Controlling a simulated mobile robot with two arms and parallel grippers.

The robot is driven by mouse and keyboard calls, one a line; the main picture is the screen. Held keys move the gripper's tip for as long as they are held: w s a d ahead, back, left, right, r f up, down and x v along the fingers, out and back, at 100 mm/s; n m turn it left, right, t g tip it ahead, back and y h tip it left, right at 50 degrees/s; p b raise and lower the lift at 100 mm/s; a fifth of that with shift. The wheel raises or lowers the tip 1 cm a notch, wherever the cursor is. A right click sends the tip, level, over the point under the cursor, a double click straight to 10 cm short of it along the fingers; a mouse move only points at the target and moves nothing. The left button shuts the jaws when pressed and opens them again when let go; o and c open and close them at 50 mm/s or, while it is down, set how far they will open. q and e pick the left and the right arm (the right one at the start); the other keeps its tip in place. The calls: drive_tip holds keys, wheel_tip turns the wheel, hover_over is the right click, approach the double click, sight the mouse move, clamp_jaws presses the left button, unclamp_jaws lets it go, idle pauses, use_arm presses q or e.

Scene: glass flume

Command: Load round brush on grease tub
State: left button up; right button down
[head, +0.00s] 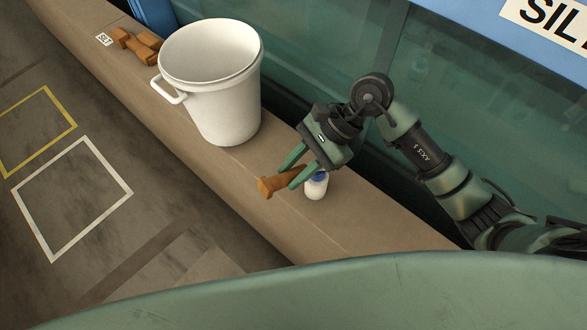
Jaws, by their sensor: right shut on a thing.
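My right gripper (287,178) is above the ledge and shut on a brown, wood-coloured piece with a wider left end, which looks like the round brush (268,187). The piece lies roughly level in the jaws, and its right part is partly hidden by the fingers; I see no bristles clearly. Just right of the fingers stands a small white container with blue at its top, probably the grease tub (316,190). It is upright, and its top is partly covered by the gripper. I cannot tell whether the brush touches it. My left gripper is not in view.
A large white bucket (193,95) with a side handle stands on the tan ledge (360,225), left of the gripper. Glass panels (450,90) rise behind. The floor below the ledge is clear.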

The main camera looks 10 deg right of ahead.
drive_tip(key=shift+f+b, duration=0.4)
drive_tip(key=shift+b, duration=0.1)
idle(0.4)
drive_tip(key=shift+w+b, duration=0.15)
drive_tip(key=shift+b, duration=0.25)
idle(0.6)
drive_tip(key=shift+f+b, duration=0.1)
drive_tip(key=shift+b, duration=1.2)
idle(1.4)
idle(0.3)
drive_tip(key=shift+r+p, duration=0.35)
drive_tip(key=shift+r, duration=1.25)
drive_tip(key=shift+r+p, duration=1)
drive_tip(key=shift+r, duration=1.5)
